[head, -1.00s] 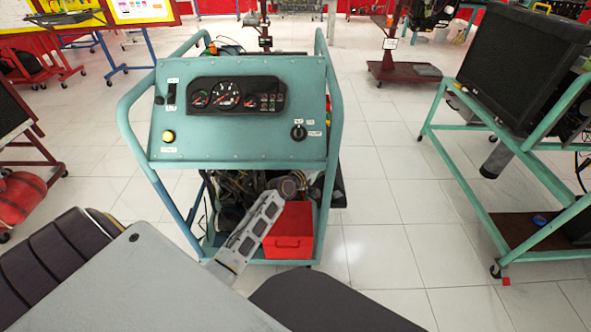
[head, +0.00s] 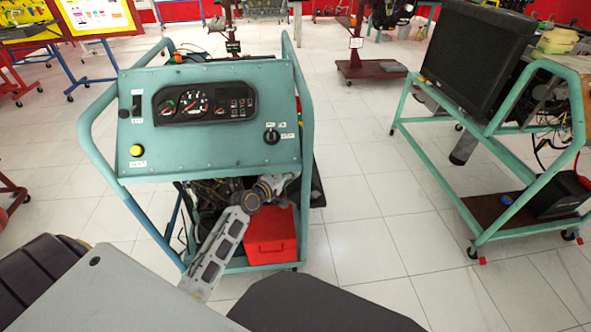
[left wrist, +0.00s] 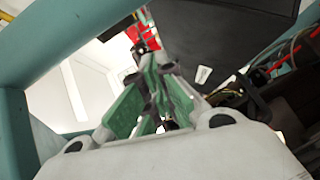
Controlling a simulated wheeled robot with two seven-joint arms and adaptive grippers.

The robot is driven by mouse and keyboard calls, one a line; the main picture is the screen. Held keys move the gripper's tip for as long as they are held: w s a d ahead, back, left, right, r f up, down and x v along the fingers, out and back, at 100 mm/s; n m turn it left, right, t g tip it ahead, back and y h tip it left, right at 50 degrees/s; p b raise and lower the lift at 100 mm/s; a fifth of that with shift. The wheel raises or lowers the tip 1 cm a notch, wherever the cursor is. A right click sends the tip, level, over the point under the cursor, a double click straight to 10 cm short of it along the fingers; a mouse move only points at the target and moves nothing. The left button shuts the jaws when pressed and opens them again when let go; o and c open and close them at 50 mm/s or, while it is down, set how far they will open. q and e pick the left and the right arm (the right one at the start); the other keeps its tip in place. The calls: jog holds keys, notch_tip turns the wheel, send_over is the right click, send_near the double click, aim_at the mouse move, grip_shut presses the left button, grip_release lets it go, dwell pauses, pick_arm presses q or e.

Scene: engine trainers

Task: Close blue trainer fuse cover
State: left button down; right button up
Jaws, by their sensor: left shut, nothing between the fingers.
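The blue-green trainer (head: 215,152) stands ahead, with a gauge panel on its sloped top. My left arm reaches in below the panel's lower edge. In the head view its gripper is hidden or too small to make out. In the left wrist view my left gripper (left wrist: 156,88), with green finger pads, is shut and empty among the frame tubes. A flat black panel (left wrist: 225,35) with a white label lies beyond the fingers. A flat black piece (head: 317,185) also shows at the trainer's right side. I cannot tell whether either is the fuse cover. My right gripper is out of view.
A red box (head: 270,240) sits low in the trainer's frame, close to my left arm. Blue-green tubes (left wrist: 15,110) and cables (left wrist: 290,50) are near the gripper. Another trainer with a black screen (head: 475,60) stands at right. Tiled floor between them is clear.

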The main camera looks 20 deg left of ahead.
pick_arm(q)
jog(key=v, duration=0.6)
jog(key=shift+s, duration=0.2)
dwell(0.4)
